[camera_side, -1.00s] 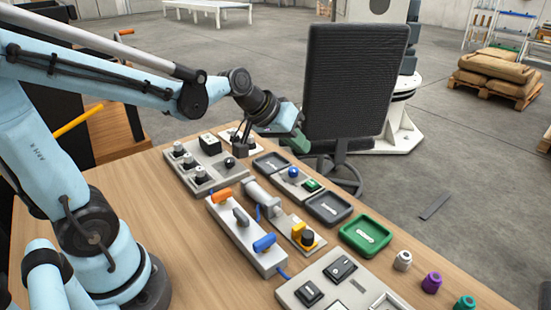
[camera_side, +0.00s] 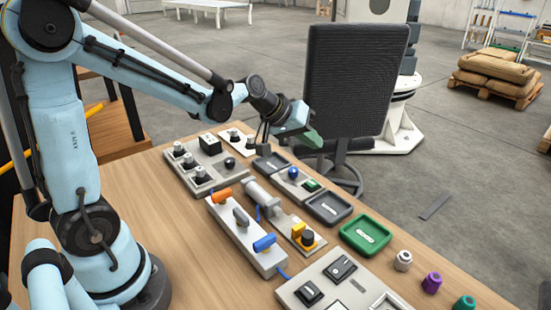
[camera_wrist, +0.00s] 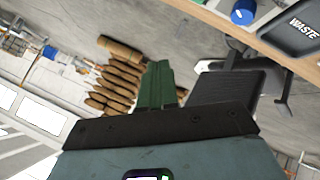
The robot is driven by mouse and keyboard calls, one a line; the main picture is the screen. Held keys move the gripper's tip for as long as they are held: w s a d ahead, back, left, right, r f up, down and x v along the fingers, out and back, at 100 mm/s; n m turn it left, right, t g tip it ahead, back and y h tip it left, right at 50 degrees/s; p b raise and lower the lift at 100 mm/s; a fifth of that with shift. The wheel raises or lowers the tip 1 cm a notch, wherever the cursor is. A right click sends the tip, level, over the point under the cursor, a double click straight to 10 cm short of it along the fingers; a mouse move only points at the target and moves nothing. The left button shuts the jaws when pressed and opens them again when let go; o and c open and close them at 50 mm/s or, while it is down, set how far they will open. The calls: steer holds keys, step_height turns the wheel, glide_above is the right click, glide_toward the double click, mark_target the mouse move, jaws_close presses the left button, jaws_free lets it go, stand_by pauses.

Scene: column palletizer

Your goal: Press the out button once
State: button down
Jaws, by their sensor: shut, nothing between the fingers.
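My gripper (camera_side: 313,141) has green fingers at the end of a light-blue hand. It is shut and empty, and appears raised near the table's far edge, in front of the chair. In the wrist view, the green fingers (camera_wrist: 158,82) are together and touch nothing. A small panel holds a blue round-topped button (camera_side: 293,172) and a green button (camera_side: 312,184), just below the gripper in the side picture. A blue cap (camera_wrist: 243,12) shows at the top of the wrist view. I cannot read an "out" label on any button.
A knob panel (camera_side: 190,184), a lever box (camera_side: 255,252) and a switch panel (camera_side: 318,278) crowd the table. A green tray (camera_side: 345,235) lies at the right edge. A tray marked WASTE (camera_wrist: 276,48) shows in the wrist view. The office chair (camera_side: 350,85) stands close behind.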

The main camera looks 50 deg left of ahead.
mark_target(308, 183)
steer(key=shift+f, duration=4.1)
steer(key=shift+f, duration=0.15)
steer(key=shift+f, duration=0.3)
